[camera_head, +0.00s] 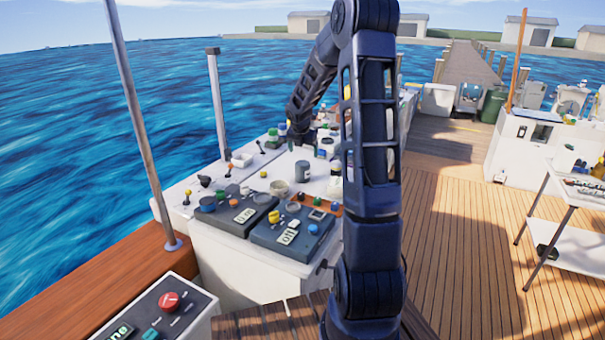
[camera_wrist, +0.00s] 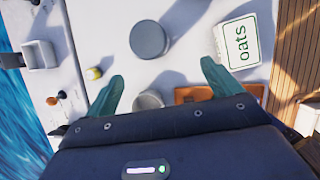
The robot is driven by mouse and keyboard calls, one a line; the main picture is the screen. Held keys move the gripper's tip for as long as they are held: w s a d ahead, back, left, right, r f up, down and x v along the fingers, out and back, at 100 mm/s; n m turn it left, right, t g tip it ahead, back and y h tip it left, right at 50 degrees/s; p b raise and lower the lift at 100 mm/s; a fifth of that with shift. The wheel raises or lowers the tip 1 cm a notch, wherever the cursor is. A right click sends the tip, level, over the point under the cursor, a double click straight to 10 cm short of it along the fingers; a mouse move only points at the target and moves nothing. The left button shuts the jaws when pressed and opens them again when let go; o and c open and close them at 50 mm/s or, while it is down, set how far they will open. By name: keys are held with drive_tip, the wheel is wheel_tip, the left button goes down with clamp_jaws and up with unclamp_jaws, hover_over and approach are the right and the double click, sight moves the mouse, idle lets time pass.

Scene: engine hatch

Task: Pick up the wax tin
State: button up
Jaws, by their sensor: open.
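No label reading wax shows, so I cannot tell for sure which thing is the wax tin. In the wrist view a dark grey round tin (camera_wrist: 149,40) stands on the white top, beyond my fingertips. A second grey round tin (camera_wrist: 149,100) lies between my fingers, partly hidden by my gripper body. My gripper (camera_wrist: 161,76) is open, its two teal fingers spread apart with nothing held. A grey can (camera_head: 302,172) stands nearer on that top.
A white box marked oats (camera_wrist: 238,45) stands right of my fingers, beside an orange-brown tray (camera_wrist: 195,94). A small yellow-green item (camera_wrist: 94,73) and a white open holder (camera_wrist: 40,55) are at left. Control panels (camera_head: 290,236) with knobs fill the hatch's near end.

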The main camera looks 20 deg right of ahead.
sight(303, 164)
drive_tip(key=w+f, duration=0.1)
drive_tip(key=f, duration=0.2)
drive_tip(key=w+d+f+n, duration=0.1)
drive_tip(key=w+f, duration=0.1)
drive_tip(key=w+f+n, duration=0.1)
drive_tip(key=w+f, duration=0.1)
drive_tip(key=f, duration=0.1)
drive_tip(key=shift+d+f, duration=0.25)
drive_tip(key=shift+f, duration=0.1)
drive_tip(key=shift+w+x, duration=0.2)
drive_tip(key=shift+x, duration=2.4)
drive_tip(key=shift+a+r, duration=0.1)
drive_tip(key=shift+a, duration=0.1)
drive_tip(key=c, duration=1.3)
